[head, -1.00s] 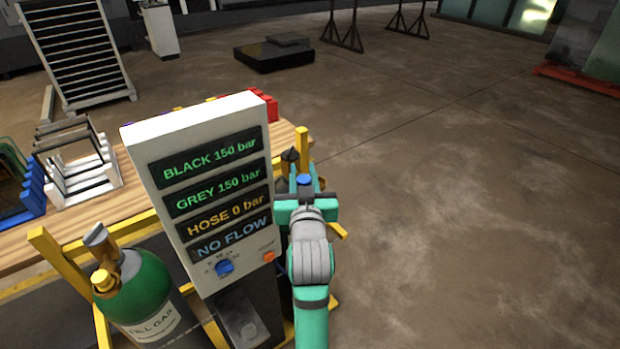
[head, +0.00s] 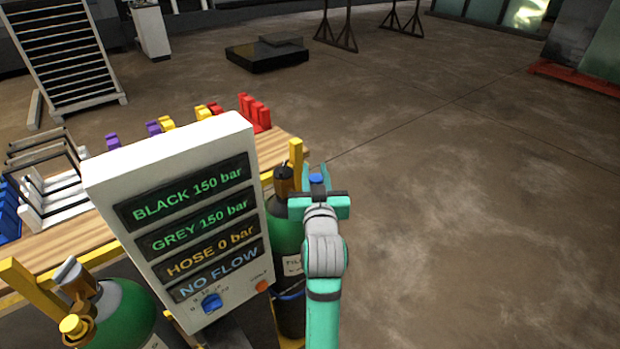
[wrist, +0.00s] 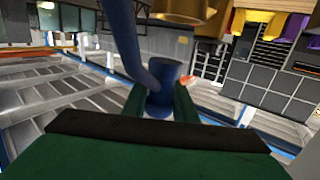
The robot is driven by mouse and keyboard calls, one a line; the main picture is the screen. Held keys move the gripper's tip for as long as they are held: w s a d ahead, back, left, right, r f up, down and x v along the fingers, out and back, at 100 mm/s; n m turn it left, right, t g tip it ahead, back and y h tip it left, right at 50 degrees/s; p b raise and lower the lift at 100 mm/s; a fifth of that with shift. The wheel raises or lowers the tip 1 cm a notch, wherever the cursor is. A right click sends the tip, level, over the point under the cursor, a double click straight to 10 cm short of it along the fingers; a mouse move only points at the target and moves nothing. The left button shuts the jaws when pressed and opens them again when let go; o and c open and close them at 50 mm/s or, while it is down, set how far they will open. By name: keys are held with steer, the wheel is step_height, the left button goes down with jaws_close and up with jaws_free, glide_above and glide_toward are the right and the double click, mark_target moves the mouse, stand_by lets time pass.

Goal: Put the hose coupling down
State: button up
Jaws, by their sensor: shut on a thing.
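In the head view my gripper (head: 317,182) is at the end of my teal arm, to the right of the display panel. It is shut on the blue hose coupling (head: 316,178), of which only a small blue top shows there. In the wrist view the coupling (wrist: 164,84) is a blue cylinder between the two dark green fingers (wrist: 164,104). A blue hose (wrist: 135,45) runs up from it. The coupling is held in the air; its lower part is hidden by my gripper.
The display panel (head: 190,215) reads HOSE 0 bar, NO FLOW. A green cylinder (head: 285,230) with a dark top stands close left of my gripper. Another green cylinder (head: 125,315) is lower left. A wooden bench (head: 60,235) is behind. The floor at right (head: 470,220) is clear.

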steer(key=shift+w+a+f, duration=0.15)
steer(key=shift+w+f, duration=0.5)
steer(key=shift+f, duration=0.25)
steer(key=shift+w+a+f, duration=0.1)
steer(key=shift+f, duration=0.8)
steer(key=shift+w+a+f, duration=0.1)
steer(key=shift+f, duration=0.8)
steer(key=o, duration=1)
steer(key=shift+o, duration=0.2)
